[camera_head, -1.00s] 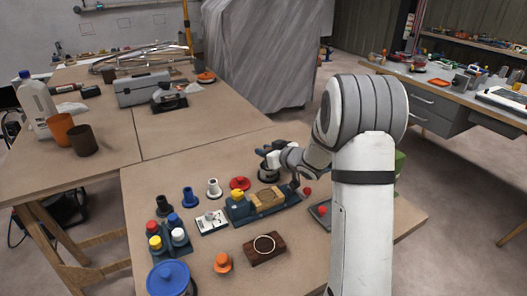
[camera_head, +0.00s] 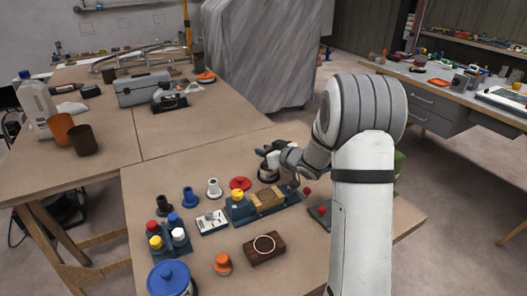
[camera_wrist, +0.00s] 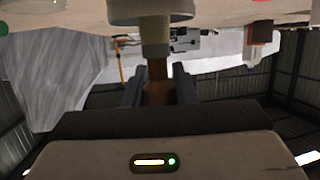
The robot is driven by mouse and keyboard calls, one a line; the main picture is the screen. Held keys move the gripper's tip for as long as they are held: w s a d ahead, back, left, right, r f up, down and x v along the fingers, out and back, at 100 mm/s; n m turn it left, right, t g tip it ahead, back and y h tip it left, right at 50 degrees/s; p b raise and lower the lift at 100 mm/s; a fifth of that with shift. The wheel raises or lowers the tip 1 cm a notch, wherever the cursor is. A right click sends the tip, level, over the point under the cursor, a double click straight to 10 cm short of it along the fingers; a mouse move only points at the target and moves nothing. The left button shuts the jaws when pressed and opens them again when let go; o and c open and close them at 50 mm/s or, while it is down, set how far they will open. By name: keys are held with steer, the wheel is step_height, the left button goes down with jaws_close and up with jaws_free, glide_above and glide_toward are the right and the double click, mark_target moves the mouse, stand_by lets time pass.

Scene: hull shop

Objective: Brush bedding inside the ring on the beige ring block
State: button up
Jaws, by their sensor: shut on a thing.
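The beige ring block (camera_head: 279,203) sits in a blue holder (camera_head: 239,214) in the middle of the near table in the head view. A ring outline shows faintly on its top; I cannot tell what is inside it. My gripper (camera_head: 270,150) is just beyond the block, above a dark round pot (camera_head: 268,174). In the wrist view my gripper (camera_wrist: 158,92) is shut on the brown handle of a brush (camera_wrist: 157,72). The brush's pale upper part (camera_wrist: 154,35) meets a whitish round thing (camera_wrist: 150,10) at the top edge, which hides its tip.
A dark brown block (camera_head: 272,254) with a pale ring lies in front.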

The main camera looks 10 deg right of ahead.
step_height(320, 180, up, 7)
steer(key=p, duration=0.6)
steer(key=shift+f, duration=0.15)
stand_by(0.3)
steer(key=shift+s, duration=0.25)
steer(key=s+f+m+t+h+p, duration=0.1)
steer(key=s+m+h+p, duration=0.15)
steer(key=s, duration=0.75)
steer(key=w, duration=1.1)
steer(key=shift+n, duration=0.25)
steer(key=shift+s+d+f+b, duration=0.1)
steer(key=shift+f+b, duration=0.45)
steer(key=shift+f, duration=0.75)
steer(key=shift+s+d+f+b, duration=0.1)
steer(key=shift+f+b, duration=0.4)
steer(key=shift+f, duration=0.8)
steer(key=shift+f+b, duration=0.5)
steer(key=shift+f, duration=0.05)
